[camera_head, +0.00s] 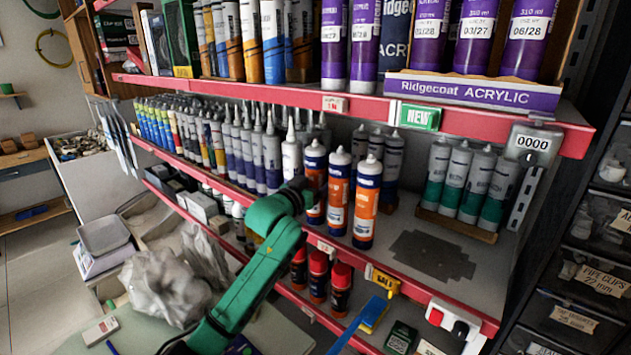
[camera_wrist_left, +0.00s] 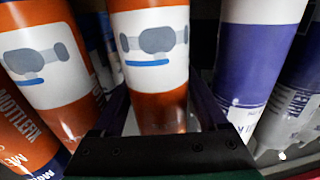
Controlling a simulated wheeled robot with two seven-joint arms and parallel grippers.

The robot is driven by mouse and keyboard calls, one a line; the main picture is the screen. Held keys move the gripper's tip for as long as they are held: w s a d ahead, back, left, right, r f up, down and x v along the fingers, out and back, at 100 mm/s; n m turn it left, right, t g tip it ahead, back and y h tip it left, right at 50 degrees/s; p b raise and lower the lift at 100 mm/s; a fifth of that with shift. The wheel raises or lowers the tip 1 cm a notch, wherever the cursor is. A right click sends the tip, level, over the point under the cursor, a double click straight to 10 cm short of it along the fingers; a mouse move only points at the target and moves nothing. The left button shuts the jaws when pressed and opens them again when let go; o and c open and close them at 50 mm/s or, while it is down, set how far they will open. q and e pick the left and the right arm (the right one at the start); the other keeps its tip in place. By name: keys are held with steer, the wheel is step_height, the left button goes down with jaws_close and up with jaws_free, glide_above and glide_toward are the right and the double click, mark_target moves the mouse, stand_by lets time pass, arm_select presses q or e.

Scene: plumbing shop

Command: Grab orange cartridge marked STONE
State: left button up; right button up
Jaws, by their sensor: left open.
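Three orange cartridges with white labels and dark blue ends stand on the middle shelf: a left one (camera_head: 314,165), a middle one (camera_head: 338,190) and a right one (camera_head: 366,203). My left gripper (camera_head: 306,190) is at the left one and partly covers it. In the left wrist view my left gripper (camera_wrist_left: 158,88) is open, with an orange cartridge (camera_wrist_left: 152,55) between its fingers. My right gripper is not in view.
White and purple cartridges (camera_wrist_left: 255,70) stand close on the right in the left wrist view. Green-labelled cartridges (camera_head: 463,182) stand in a holder to the right. The shelf above (camera_head: 335,102) overhangs. A dark mat (camera_head: 433,254) on the shelf is bare.

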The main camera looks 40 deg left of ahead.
arm_select(q)
steer(key=shift+w, duration=0.1)
steer(key=c, duration=0.3)
jaws_close()
steer(key=shift+r, duration=0.1)
